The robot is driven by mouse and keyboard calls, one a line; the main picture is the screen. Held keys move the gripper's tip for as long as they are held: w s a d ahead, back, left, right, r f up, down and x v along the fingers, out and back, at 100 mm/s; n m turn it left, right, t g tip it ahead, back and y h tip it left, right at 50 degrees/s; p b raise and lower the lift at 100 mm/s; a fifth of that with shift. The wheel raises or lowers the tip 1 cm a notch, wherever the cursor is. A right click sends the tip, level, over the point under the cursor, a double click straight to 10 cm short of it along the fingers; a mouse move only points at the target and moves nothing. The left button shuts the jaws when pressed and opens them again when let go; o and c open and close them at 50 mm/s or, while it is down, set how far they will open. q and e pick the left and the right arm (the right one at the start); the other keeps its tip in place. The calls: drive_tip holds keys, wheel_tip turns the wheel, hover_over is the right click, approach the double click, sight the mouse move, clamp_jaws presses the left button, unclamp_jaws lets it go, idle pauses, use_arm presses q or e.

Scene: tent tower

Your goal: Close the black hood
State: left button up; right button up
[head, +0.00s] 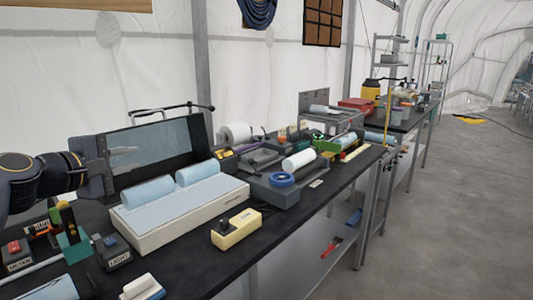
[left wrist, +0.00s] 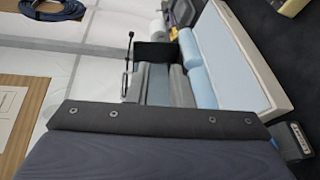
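The black hood (head: 160,150) stands raised behind a white box with a light blue top (head: 185,215). The hood has a dark frame around a greyish panel, and its left end is partly hidden by my left gripper. Two light blue rolls lie along the back of the box top. My left gripper (head: 108,166) is at the hood's left end; I cannot tell whether it touches it. Its finger opening is not clear. In the left wrist view, the dark gripper body fills the bottom, with the hood (left wrist: 153,55) and box (left wrist: 245,55) beyond. My right gripper is not in view.
A yellow block with a black knob (head: 236,229) sits in front of the box. Small switch boxes (head: 112,250) lie to its left. A grey device with a white roll (head: 298,160) and blue tape stands to the right.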

use_arm(q)
drive_tip(key=s+d+f+m+g+y, duration=0.1)
drive_tip(key=s+d+f+m+g, duration=0.3)
drive_tip(key=s+f, duration=0.6)
drive_tip(key=s+d+f+m+g, duration=0.2)
drive_tip(key=s+f+m, duration=0.3)
drive_tip(key=s+f, duration=0.55)
drive_tip(key=s+d+f+m+g+y, duration=0.1)
drive_tip(key=s+d+f+m+g, duration=0.3)
drive_tip(key=s+f, duration=0.6)
wheel_tip(320, 180, up, 14)
drive_tip(key=a+p, duration=0.1)
drive_tip(key=p, duration=1.2)
drive_tip(key=shift+s+a+m+t, duration=0.3)
drive_tip(key=shift+a+m+t, duration=0.1)
